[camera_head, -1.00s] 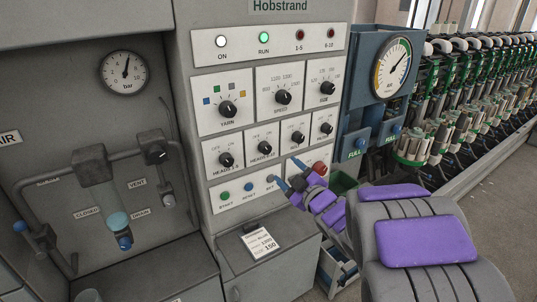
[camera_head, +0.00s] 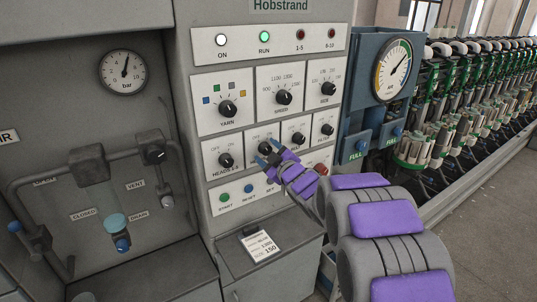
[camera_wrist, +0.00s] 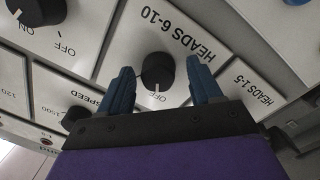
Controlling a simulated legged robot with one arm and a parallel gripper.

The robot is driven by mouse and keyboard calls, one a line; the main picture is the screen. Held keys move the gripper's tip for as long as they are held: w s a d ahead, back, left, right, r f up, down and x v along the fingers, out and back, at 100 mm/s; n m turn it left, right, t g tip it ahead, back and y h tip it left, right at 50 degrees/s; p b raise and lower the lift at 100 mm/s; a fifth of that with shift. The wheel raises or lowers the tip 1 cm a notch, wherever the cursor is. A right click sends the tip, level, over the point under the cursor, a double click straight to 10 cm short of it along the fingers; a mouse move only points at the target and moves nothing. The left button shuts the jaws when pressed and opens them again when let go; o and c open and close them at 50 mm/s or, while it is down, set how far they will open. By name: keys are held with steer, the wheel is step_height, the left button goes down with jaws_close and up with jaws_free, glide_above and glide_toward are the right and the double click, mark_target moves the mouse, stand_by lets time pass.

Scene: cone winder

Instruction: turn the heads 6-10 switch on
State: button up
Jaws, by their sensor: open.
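The heads 6-10 switch is a round black knob (camera_wrist: 157,72) on a white plate, upside down in the wrist view, with its white mark towards the word OFF. My gripper (camera_wrist: 160,84) is open, with one blue fingertip on each side of the knob. I cannot tell whether the fingers touch it. In the head view my gripper (camera_head: 269,154) is in front of the same knob (camera_head: 264,143) and partly covers it and its label.
The heads 1-5 knob (camera_head: 226,160) is close on the left and another knob (camera_head: 298,139) close on the right. Start (camera_head: 224,198) and reset (camera_head: 249,188) buttons sit below. The speed knob (camera_head: 284,97) is above. Indicator lamps 1-5 and 6-10 look dark red.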

steer(key=shift+c, duration=0.5)
steer(key=c, duration=0.9)
steer(key=shift+c, duration=0.2)
steer(key=shift+m+p, duration=0.4)
steer(key=shift+p, duration=0.5)
steer(key=m+p, duration=0.1)
steer(key=p, duration=0.1)
steer(key=m+p, duration=0.1)
steer(key=p, duration=0.1)
steer(key=shift+r, duration=0.25)
steer(key=m+p, duration=0.3)
steer(key=p, duration=0.2)
steer(key=shift+m+g+p, duration=0.3)
steer(key=shift+p, duration=0.1)
steer(key=m+p, duration=0.3)
steer(key=p, duration=0.1)
steer(key=shift+f+m+p, duration=0.1)
steer(key=shift+m+p, duration=0.2)
steer(key=shift+p, duration=0.1)
steer(key=shift+f+m+p, duration=0.15)
steer(key=shift+m+p, duration=0.55)
steer(key=shift+p, duration=0.05)
